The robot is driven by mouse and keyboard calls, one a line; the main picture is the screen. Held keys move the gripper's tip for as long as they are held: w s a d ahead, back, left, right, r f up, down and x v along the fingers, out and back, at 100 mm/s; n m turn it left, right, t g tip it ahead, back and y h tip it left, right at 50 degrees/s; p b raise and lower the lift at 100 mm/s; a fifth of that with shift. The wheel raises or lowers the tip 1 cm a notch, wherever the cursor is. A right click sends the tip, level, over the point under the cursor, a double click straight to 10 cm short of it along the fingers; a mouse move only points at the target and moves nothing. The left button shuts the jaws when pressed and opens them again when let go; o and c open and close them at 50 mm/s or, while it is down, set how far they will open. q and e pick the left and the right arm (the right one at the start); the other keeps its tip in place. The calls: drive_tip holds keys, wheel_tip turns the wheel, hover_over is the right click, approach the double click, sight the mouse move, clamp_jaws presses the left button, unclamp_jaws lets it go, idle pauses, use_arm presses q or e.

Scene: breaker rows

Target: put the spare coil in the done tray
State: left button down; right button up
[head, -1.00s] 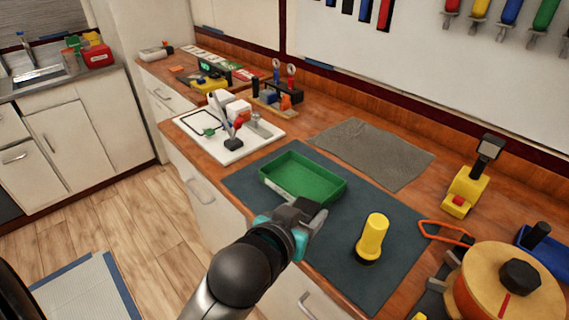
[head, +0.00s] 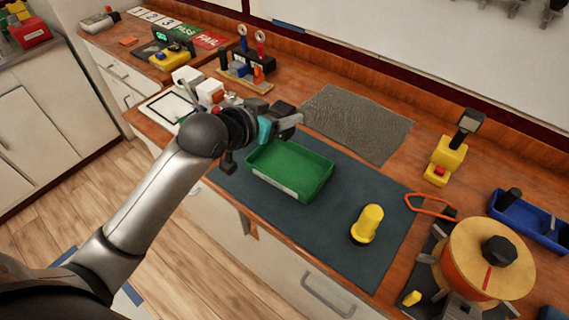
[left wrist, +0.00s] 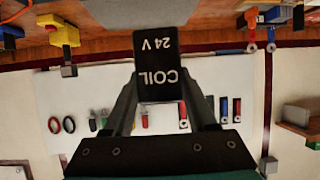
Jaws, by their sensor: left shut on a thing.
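The spare coil (left wrist: 160,65) is a black block with white lettering, "COIL 24 V", upside down in the left wrist view. My left gripper (head: 288,121) is shut on it, with a finger on each side. In the head view the gripper is in the air by the back left edge of the green tray (head: 314,190). This tray lies on the dark mat, has a pale label on its front wall, and looks empty where its floor shows. My right gripper is not in view.
A grey cloth (head: 357,122) lies behind. A large spool (head: 485,262) and a yellow device (head: 446,160) stand at the right.

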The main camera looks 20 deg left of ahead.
use_arm(q)
wheel_tip(320, 180, down, 12)
drive_tip(key=shift+r+b, duration=0.2)
drive_tip(key=shift+b, duration=0.95)
wheel_tip(320, 180, down, 4)
drive_tip(key=shift+r+b, duration=0.2)
drive_tip(key=shift+b, duration=0.3)
drive_tip(key=shift+f, duration=0.15)
drive_tip(key=shift+f, duration=0.15)
drive_tip(key=shift+c, duration=1)
unclamp_jaws()
